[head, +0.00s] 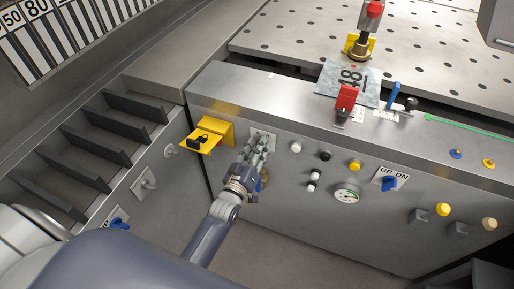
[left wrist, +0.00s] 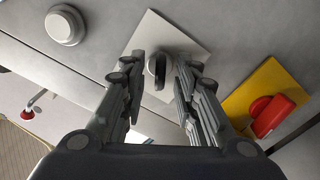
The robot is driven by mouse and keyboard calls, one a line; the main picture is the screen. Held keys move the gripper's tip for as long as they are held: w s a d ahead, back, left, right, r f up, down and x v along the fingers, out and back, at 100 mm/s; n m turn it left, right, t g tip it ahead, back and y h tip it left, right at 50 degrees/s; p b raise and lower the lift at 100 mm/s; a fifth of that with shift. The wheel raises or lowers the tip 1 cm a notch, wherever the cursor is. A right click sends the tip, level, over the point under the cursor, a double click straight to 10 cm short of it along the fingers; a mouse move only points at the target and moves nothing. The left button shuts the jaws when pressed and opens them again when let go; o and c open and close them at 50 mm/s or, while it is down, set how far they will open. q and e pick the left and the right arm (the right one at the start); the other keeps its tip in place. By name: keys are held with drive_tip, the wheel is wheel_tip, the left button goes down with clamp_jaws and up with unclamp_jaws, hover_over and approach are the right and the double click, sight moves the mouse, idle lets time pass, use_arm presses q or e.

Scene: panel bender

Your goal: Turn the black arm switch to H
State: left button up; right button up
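The black arm switch (left wrist: 159,65) is a dark knob on a white square plate (left wrist: 165,33) in the left wrist view. My left gripper (left wrist: 160,75) is open, with one finger on each side of the knob and small gaps visible between. In the head view my left gripper (head: 262,147) is at the front panel, over the white plate (head: 263,136), and hides the knob there. No letters on the plate can be read, so the switch's setting cannot be told. My right gripper is not in view.
A yellow bracket (head: 222,128) with a black lock sticks out left of the gripper. A red knob (left wrist: 272,116) on a yellow plate is close by in the left wrist view, with a white round button (left wrist: 65,25) at upper left. Buttons and a gauge (head: 346,194) lie to the right.

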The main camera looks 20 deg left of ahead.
use_arm(q)
clamp_jaws()
drive_tip(key=shift+m, duration=0.4)
drive_tip(key=m+p, duration=0.1)
drive_tip(key=m, duration=0.4)
drive_tip(key=shift+d, duration=0.15)
drive_tip(key=m, duration=0.6)
drive_tip(key=shift+d, duration=0.15)
idle(0.5)
unclamp_jaws()
